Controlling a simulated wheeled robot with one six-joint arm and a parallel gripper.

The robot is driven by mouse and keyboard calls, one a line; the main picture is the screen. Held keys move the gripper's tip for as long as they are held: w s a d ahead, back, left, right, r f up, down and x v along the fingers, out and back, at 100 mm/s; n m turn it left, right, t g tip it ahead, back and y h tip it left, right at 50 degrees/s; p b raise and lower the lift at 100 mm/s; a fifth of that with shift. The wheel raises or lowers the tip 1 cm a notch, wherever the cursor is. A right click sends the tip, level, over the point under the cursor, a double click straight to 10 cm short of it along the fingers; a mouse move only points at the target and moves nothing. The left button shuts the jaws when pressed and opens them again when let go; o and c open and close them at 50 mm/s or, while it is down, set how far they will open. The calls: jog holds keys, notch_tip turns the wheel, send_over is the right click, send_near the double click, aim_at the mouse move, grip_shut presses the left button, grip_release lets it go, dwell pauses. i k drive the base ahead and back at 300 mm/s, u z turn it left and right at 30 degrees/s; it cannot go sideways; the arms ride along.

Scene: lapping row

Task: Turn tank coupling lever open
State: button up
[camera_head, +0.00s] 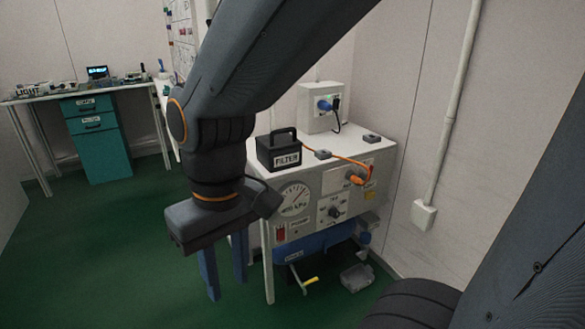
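A blue tank (312,243) sits under the white bench with the instrument panel. A yellow lever (309,283) sticks out low, below the tank's left part; I cannot tell for sure whether it is the tank coupling lever. An orange hose coupling (357,178) is plugged into the panel's right side. My gripper (227,290) hangs pointing down, left of the bench and nearer to me. Its two blue fingers are apart with nothing seen between them. It is clear of the lever in the picture.
The white bench (345,150) carries a black filter box (279,152) and a grey box with a blue plug (318,107). A teal drawer unit (98,140) stands back left. Green floor (110,240) is free at left.

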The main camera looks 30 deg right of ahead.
aim_at(364, 177)
jog(key=u, duration=1.3)
jog(key=k, duration=1.25)
jog(key=z, duration=1.4)
jog(key=i, duration=0.5)
jog(key=z, duration=0.05)
